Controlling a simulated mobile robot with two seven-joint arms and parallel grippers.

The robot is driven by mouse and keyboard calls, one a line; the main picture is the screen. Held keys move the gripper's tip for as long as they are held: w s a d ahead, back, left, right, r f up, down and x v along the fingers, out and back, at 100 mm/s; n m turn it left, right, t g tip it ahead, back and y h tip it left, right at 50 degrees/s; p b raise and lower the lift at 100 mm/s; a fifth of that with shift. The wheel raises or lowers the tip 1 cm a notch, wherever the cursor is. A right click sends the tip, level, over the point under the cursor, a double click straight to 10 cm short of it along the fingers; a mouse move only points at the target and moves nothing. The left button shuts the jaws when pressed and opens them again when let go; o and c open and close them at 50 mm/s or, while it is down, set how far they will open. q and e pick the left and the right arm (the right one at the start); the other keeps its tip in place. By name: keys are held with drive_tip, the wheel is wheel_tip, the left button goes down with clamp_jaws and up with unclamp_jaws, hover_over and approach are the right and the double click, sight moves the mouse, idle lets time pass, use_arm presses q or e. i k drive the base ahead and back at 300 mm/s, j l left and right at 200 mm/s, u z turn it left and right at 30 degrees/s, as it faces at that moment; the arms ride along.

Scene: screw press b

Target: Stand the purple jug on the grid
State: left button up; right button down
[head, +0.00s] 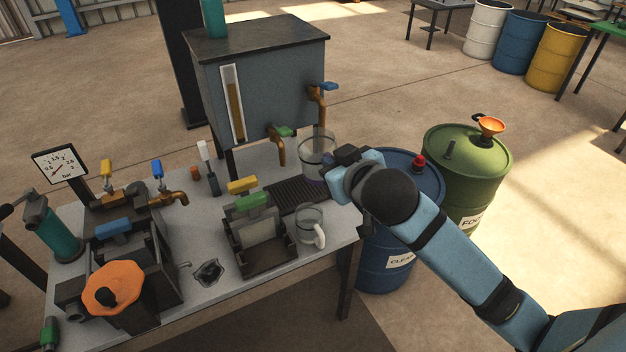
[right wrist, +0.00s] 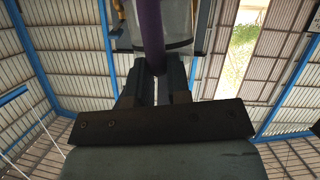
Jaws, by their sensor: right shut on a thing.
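The purple jug (head: 316,146) is a clear vessel with a purple handle. In the head view it is upright at the far right end of the dark slotted grid (head: 287,197), below the right tap. I cannot tell whether its base touches the grid. My right gripper (head: 335,160) reaches in from the right and is shut on the handle. In the right wrist view the purple handle (right wrist: 150,32) runs between the fingers (right wrist: 156,82), with the clear body behind it. My left gripper is not in view.
A grey tank (head: 258,75) with two brass taps stands behind the grid. A clear jug with a white handle (head: 309,226) stands in front of the grid. A clamp-like fixture (head: 258,235) is at its left. Blue (head: 400,245) and green (head: 468,165) drums stand right of the table.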

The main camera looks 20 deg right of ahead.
sight(291, 197)
drive_tip(key=u, duration=1.1)
drive_tip(key=k+l, duration=0.2)
drive_tip(key=l, duration=0.2)
drive_tip(key=k+l, duration=0.2)
drive_tip(key=l, duration=0.2)
drive_tip(key=k+l, duration=0.2)
drive_tip(key=l, duration=0.2)
drive_tip(key=k+l+u, duration=0.1)
drive_tip(key=k+l, duration=0.15)
drive_tip(key=l, duration=0.15)
drive_tip(key=i, duration=0.4)
